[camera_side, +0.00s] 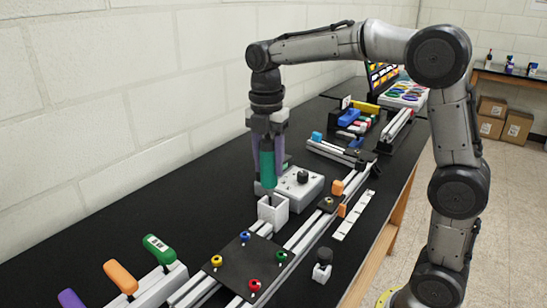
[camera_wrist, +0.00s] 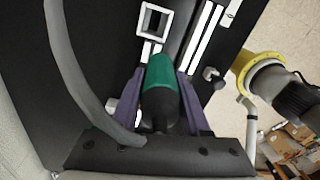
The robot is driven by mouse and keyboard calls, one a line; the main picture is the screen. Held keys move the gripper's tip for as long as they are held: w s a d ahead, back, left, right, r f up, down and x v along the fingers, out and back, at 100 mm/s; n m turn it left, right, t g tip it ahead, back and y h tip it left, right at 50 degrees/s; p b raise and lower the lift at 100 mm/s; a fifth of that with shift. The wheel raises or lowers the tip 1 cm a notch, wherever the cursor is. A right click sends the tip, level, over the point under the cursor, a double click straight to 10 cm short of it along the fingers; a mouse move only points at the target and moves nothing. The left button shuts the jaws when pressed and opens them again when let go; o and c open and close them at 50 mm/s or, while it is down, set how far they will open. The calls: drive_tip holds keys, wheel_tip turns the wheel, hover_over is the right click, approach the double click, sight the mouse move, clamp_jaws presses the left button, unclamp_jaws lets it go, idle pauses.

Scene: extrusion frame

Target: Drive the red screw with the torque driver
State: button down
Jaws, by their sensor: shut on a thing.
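The red screw (camera_side: 255,285) stands at the front corner of a dark plate (camera_side: 240,262), with yellow (camera_side: 216,260), blue (camera_side: 245,237) and green (camera_side: 281,256) screws at the other corners. The torque driver (camera_side: 267,170) has a green and black handle and is upright in my gripper (camera_side: 267,155). The purple fingers are shut on it; the wrist view also shows the driver (camera_wrist: 160,75) between the fingers (camera_wrist: 162,95). The driver's lower end is just over or at a white square holder (camera_side: 272,213); I cannot tell whether its tip is inside. The red screw is not visible in the wrist view.
A rack at lower left holds green (camera_side: 159,249), orange (camera_side: 121,277) and purple (camera_side: 71,299) handles. A grey box with a black knob (camera_side: 303,176) stands behind the holder. Aluminium rails (camera_side: 306,233) run beside the plate. A black-knobbed part (camera_side: 322,265) stands at right.

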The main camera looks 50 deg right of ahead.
drive_tip(key=s+a+r+n, duration=0.1)
drive_tip(key=s+a+n, duration=0.2)
drive_tip(key=a, duration=0.5)
drive_tip(key=s+a+r+n, duration=0.1)
drive_tip(key=s+a+n, duration=0.2)
drive_tip(key=s+a, duration=0.3)
drive_tip(key=a, duration=0.3)
drive_tip(key=shift+n, duration=0.4)
drive_tip(key=shift+f, duration=2.8)
drive_tip(key=shift+f, duration=0.95)
drive_tip(key=shift+s+r, duration=0.1)
drive_tip(key=shift+r, duration=1.65)
drive_tip(key=shift+r, duration=0.1)
drive_tip(key=shift+r, duration=1.4)
